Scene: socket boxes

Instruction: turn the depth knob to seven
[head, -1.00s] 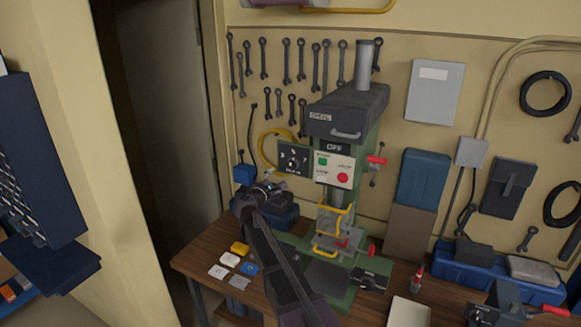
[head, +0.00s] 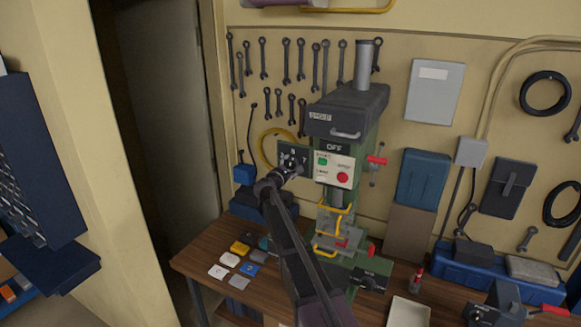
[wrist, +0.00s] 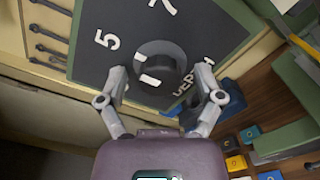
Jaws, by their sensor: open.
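The dark depth panel (head: 286,149) is on the left side of the green drill press (head: 367,150). In the wrist view the panel (wrist: 95,55) shows a white 5, a 7 cut by the top edge, and the word DEPTH. The round dark knob (wrist: 172,70) has white marks on its face; which number it points to I cannot tell. My gripper (wrist: 160,74) is open, its two fingers on either side of the knob; contact is unclear. In the head view my gripper (head: 290,172) covers the knob and the lower panel.
The OFF sign, green button and red button (head: 342,177) are just right of the panel. Colored tiles (head: 229,260) lie on the wooden bench (head: 200,255). A yellow guard (head: 333,220) is below the drill head. Wrenches hang behind.

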